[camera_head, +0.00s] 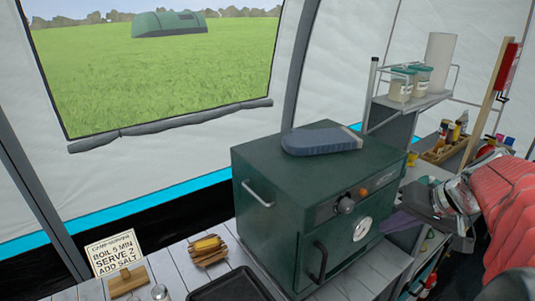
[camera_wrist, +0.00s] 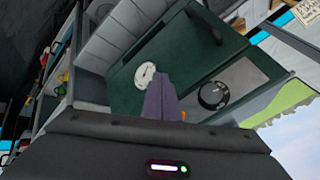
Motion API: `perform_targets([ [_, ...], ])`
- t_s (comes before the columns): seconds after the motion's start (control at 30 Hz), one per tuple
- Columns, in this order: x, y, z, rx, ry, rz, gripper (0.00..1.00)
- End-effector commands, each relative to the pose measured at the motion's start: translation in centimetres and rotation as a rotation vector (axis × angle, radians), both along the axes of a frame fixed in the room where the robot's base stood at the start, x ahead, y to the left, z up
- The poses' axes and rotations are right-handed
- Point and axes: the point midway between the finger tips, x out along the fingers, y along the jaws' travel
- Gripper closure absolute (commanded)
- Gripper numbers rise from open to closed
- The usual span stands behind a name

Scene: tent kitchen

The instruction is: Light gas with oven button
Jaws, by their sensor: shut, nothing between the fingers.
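The dark green oven (camera_head: 285,190) stands on the table, its front turned to the right. Its panel holds a black knob (camera_head: 345,204) and a small orange button (camera_head: 363,192). A round white gauge (camera_head: 362,229) and a dark handle (camera_head: 319,262) are on the door below. My gripper (camera_head: 396,222) is shut and empty to the right of the oven front. In the wrist view its purple fingers (camera_wrist: 160,98) lie between the gauge (camera_wrist: 145,75) and the knob (camera_wrist: 213,95). They partly hide the orange button (camera_wrist: 183,115). I cannot tell whether the fingertips touch the oven.
A blue-grey case (camera_head: 320,141) lies on the oven top. A shelf with jars (camera_head: 402,85) and a white roll (camera_head: 437,62) stands behind. A sign (camera_head: 115,254), a small wooden rack (camera_head: 208,251) and a black tray (camera_head: 232,288) are on the table.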

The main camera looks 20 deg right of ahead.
Motion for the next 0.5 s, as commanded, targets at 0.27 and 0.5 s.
perform_targets([
  [0.27,-2.1,-3.6,2.2,-0.04,-0.158,0.076,1.0],
  [0.5,-2.4,-4.0,2.7,-0.059,-0.195,0.104,1.0],
])
